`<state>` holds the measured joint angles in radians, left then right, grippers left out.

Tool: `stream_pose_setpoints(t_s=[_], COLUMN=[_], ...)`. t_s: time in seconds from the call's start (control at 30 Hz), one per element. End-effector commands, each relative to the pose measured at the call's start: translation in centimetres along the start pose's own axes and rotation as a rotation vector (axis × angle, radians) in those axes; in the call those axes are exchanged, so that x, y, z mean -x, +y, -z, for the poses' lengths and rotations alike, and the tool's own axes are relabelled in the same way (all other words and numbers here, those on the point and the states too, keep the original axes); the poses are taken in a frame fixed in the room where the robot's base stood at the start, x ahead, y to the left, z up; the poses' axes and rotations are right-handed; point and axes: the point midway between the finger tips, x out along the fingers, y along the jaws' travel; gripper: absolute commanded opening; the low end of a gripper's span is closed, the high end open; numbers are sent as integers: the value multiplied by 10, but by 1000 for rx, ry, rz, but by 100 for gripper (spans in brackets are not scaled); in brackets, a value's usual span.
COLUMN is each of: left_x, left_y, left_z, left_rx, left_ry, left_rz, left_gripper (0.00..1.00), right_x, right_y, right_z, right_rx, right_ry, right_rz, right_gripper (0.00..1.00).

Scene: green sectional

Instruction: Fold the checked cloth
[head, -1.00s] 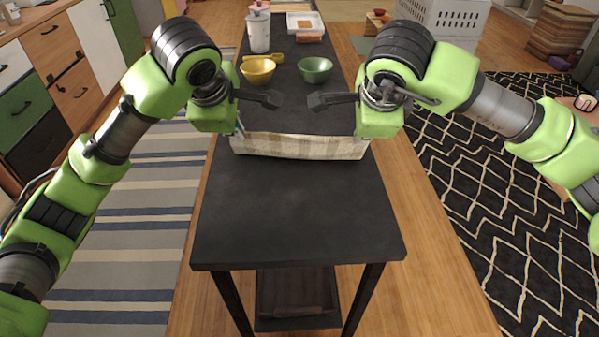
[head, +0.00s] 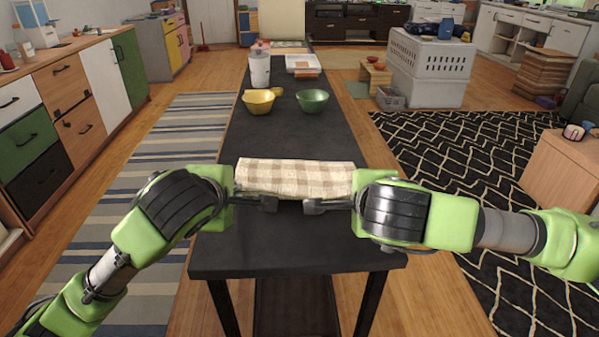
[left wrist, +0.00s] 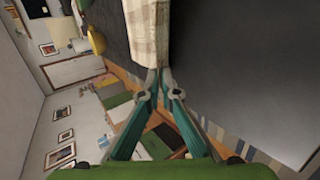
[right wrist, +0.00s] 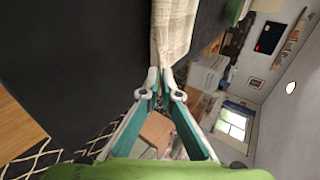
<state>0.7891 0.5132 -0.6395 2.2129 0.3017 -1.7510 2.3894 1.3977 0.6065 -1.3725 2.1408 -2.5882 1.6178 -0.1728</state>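The checked cloth (head: 295,178), cream and beige, lies across the dark table as a wide, short strip. Its near edge is partly hidden behind my two grippers and wrists. My left gripper (left wrist: 158,76) has its fingertips together on one corner of the cloth (left wrist: 148,30). My right gripper (right wrist: 157,80) has its fingertips together on the opposite corner of the cloth (right wrist: 172,30). I cannot tell how many layers the cloth has.
A yellow bowl (head: 259,102) and a green bowl (head: 312,101) stand farther back on the black table (head: 290,135). A white canister (head: 260,68) and a white tray (head: 303,64) are behind them. The table is bare between bowls and cloth and in front.

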Motion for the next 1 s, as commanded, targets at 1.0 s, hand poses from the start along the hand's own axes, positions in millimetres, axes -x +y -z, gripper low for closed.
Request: stream_pose_setpoints(t_s=[1.0], left_x=[63], left_y=[32], left_z=[0], left_rx=[-6], left_ry=[1], left_rz=[-10], left_gripper=[31], right_x=[63], right_y=[-29], right_z=[0], right_rx=[0], right_ry=[-2], right_rz=[3], right_gripper=[31])
